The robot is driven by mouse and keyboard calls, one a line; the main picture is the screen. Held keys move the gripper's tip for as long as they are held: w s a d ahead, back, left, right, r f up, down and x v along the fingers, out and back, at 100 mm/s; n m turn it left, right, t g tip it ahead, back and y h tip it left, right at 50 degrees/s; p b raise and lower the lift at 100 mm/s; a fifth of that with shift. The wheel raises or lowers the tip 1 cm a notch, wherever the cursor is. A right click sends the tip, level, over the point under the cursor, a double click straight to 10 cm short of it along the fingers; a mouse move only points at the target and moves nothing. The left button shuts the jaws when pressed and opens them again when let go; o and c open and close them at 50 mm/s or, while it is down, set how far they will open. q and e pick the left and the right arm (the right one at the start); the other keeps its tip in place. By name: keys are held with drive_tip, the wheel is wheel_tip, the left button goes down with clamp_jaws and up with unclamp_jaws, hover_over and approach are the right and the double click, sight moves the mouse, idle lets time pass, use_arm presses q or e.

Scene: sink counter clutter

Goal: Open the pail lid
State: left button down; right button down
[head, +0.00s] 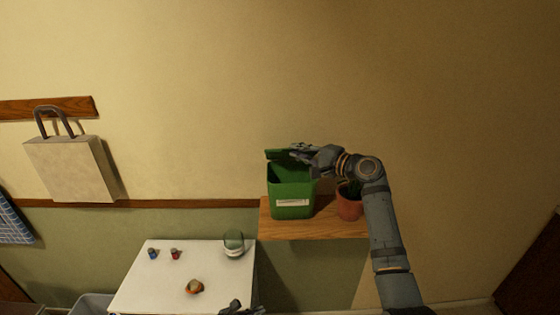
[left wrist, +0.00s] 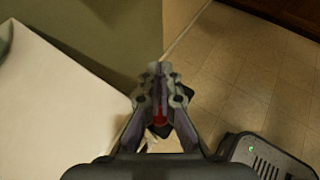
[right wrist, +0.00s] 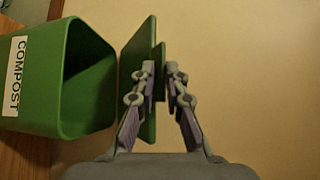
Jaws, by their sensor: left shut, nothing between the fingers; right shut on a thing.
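The green pail (head: 290,200) stands on a wooden wall shelf with a white label on its front. In the right wrist view the pail (right wrist: 95,75) shows its "COMPOST" label and open mouth. Its green lid (right wrist: 140,60) is swung away from the mouth; it also shows above the pail in the head view (head: 279,154). My right gripper (right wrist: 160,72) is shut on the lid, with a thin green part between its fingers. My left gripper (left wrist: 158,70) is shut and empty, low by the white table's front right corner in the head view (head: 242,304).
A potted plant (head: 349,205) stands right of the pail on the shelf (head: 325,229), close to my right arm. The white table (head: 150,285) below holds a glass (head: 233,243), two small jars and a brownish item (head: 194,287). A bag (head: 70,168) hangs at left.

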use_arm(q)
drive_tip(key=w+d+r+n+t+h, duration=0.15)
drive_tip(key=w+r, duration=0.25)
drive_tip(key=r, duration=0.4)
drive_tip(key=w+d+r+n+t+h, duration=0.1)
drive_tip(key=w+r+n+t+h, duration=0.15)
drive_tip(key=w+r, duration=0.4)
drive_tip(key=n+t+h, duration=0.2)
drive_tip(key=n+h, duration=0.3)
drive_tip(key=h, duration=0.2)
approach(290, 150)
drive_tip(key=s+a+f, duration=0.3)
drive_tip(key=s+f, duration=0.2)
drive_tip(key=shift+w+a+r+x, duration=0.2)
drive_tip(key=shift+w+a+x, duration=0.15)
drive_tip(key=shift+x, duration=1.8)
drive_tip(key=shift+w+a+r+x, duration=0.2)
drive_tip(key=shift+a+x, duration=0.15)
drive_tip(key=shift+x, duration=1.75)
drive_tip(key=shift+w+a+r+x, duration=0.2)
drive_tip(key=shift+w+a+x, duration=0.1)
drive_tip(key=shift+x, duration=1.85)
